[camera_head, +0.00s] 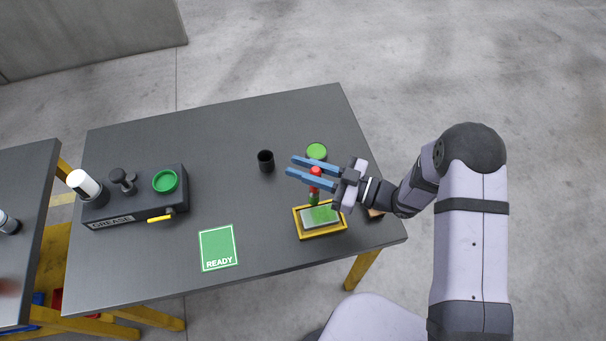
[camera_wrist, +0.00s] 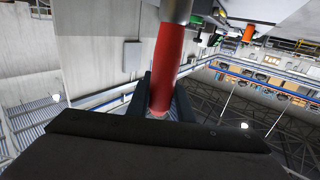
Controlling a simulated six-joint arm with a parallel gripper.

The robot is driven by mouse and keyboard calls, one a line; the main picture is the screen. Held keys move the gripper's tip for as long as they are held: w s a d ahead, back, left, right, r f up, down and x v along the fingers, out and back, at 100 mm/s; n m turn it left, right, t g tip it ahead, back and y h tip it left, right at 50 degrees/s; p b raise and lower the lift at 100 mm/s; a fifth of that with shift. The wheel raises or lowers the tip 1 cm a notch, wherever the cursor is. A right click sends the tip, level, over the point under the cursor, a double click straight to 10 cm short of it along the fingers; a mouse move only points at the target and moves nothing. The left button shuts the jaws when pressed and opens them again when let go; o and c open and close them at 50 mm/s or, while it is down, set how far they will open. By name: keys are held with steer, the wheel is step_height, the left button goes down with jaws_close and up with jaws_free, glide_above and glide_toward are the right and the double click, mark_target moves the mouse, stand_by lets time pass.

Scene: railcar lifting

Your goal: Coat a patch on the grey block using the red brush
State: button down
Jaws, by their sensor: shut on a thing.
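My gripper (camera_head: 291,166) has two blue fingers and is shut on the red brush (camera_head: 315,171). The brush is held roughly upright, with its green-tinted lower end over the grey block (camera_head: 308,217). I cannot tell whether its tip touches the block. The block lies in a yellow-edged frame (camera_head: 321,236) near the table's right front corner. A green patch (camera_head: 326,212) shows on the block's top. In the wrist view the red brush handle (camera_wrist: 168,62) stands between the dark fingers (camera_wrist: 160,98); the brush tip is out of sight there.
A black cup (camera_head: 265,166) stands behind and left of the frame. A green disc (camera_head: 317,151) lies beyond my fingers. A grease box (camera_head: 140,207) with a green ring (camera_head: 165,181) sits at the left. A green READY mat (camera_head: 218,247) lies near the front edge. The table's middle is clear.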

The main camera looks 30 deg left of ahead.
step_height(320, 180, up, 6)
steer(key=p, duration=0.3)
steer(key=shift+s+f+p, duration=0.1)
steer(key=shift+f+p, duration=0.05)
steer(key=shift+p, duration=0.25)
steer(key=shift+d, duration=0.15)
